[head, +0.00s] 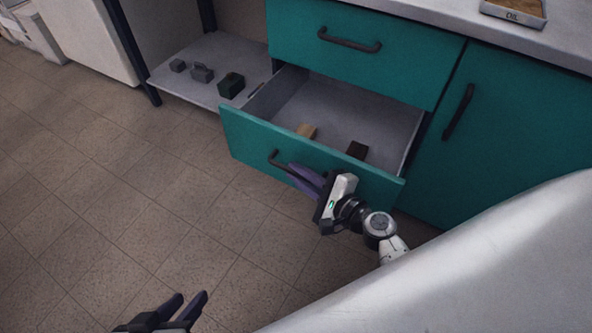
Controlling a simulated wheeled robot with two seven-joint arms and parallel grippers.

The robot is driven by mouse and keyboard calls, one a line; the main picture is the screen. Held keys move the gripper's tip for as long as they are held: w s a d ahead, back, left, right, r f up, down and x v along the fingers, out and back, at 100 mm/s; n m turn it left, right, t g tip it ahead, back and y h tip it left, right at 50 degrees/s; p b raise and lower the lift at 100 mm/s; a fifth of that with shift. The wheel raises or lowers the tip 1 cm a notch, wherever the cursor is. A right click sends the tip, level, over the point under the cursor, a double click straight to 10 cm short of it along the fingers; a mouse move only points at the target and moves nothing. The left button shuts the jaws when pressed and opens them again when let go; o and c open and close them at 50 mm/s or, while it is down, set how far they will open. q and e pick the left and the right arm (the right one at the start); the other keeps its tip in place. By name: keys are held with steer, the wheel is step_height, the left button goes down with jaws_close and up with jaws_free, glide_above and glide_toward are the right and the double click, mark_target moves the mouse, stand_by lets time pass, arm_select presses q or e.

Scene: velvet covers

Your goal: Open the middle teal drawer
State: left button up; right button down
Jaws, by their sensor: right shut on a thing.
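A teal drawer (244,139) below the upper drawer stands pulled well out, showing its grey inside. A tan block (306,131) and a dark brown block (357,150) lie in it. Its dark bar handle (274,158) shows at the left end; the rest is hidden behind my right gripper (303,177). My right gripper is shut on this handle, at the front of the drawer. My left gripper (187,304) is at the bottom edge, over the floor, empty, with its fingers apart. Whatever is below the open drawer is hidden.
The upper teal drawer (400,72) is shut. A teal door (515,135) with an upright handle is to the right. A low shelf (205,97) on the left holds several dark objects. A tray (513,13) sits on the counter. The tiled floor (130,190) is clear.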

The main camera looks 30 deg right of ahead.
steer(key=shift+d, duration=0.15)
steer(key=c, duration=2.1)
jaws_free()
steer(key=v, duration=1)
steer(key=shift+s+r, duration=0.1)
steer(key=shift+s, duration=0.05)
